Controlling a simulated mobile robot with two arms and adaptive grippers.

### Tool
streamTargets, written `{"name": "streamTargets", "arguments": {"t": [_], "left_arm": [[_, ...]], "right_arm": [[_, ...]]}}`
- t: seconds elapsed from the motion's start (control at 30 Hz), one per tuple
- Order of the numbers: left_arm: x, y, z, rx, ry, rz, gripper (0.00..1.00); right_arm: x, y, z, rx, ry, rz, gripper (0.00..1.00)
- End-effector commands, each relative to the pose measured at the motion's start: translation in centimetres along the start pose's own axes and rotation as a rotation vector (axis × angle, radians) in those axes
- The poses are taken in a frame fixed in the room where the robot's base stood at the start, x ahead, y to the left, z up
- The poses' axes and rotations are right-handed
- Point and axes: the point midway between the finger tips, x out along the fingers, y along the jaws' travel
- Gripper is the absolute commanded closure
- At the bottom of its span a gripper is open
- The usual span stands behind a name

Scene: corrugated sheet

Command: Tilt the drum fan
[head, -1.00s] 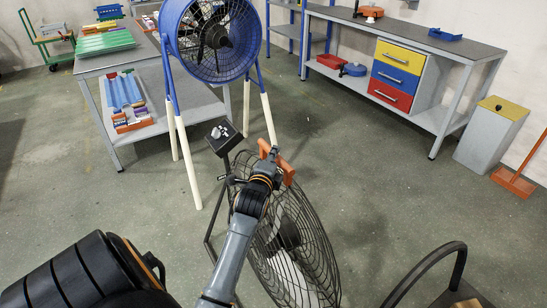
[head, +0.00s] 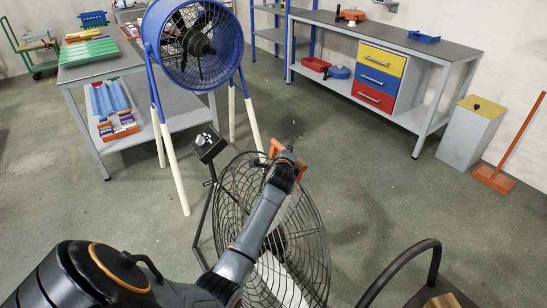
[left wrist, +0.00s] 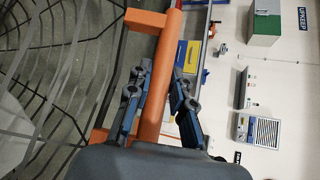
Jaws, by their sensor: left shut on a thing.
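The drum fan (head: 310,235) with a round black wire cage stands at the middle front in the head view, its cage leaning. A black control box (head: 208,146) on a post stands at its left. An orange handle (head: 277,147) sits at the cage's upper edge. My left gripper (head: 288,160) is at this handle. In the left wrist view, the gripper's two fingers (left wrist: 158,85) lie on either side of the orange handle bar (left wrist: 167,60), shut on it. The cage wires (left wrist: 50,80) fill the left of that view. My right gripper is out of view.
A blue fan (head: 193,45) on tall legs stands behind. A workbench (head: 115,70) is at the left, another bench (head: 440,45) with coloured drawers (head: 378,78) at the back right. A black hoop handle (head: 405,268) is at lower right. Floor is clear right of the cage.

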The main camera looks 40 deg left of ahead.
Motion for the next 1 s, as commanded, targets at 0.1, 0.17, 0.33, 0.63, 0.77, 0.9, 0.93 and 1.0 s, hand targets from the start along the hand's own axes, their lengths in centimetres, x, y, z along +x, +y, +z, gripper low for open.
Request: {"name": "streamTargets", "arguments": {"t": [0.1,0.17,0.33,0.63,0.77,0.9,0.93,1.0], "left_arm": [[1.9,-0.3,-1.8,0.042,0.003,0.041,1.00],[2.7,-0.4,-2.6,0.059,0.004,0.061,1.00],[4.6,-0.5,-4.5,0.105,0.003,0.106,1.00],[6.6,-0.5,-6.5,0.154,0.004,0.158,1.00],[7.0,-0.5,-7.0,0.165,0.004,0.167,1.00],[7.1,-0.5,-7.2,0.169,0.006,0.170,1.00],[7.1,-0.5,-7.2,0.169,0.007,0.170,1.00],[7.1,-0.5,-7.3,0.169,0.008,0.170,1.00]], "right_arm": [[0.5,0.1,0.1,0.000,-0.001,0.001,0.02],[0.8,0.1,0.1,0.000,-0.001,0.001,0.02],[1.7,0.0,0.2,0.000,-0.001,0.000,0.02],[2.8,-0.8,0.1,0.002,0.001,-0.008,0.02],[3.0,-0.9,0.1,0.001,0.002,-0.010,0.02],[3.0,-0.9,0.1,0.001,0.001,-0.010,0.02],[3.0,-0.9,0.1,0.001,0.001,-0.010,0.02],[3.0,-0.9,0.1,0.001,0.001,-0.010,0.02]]}}
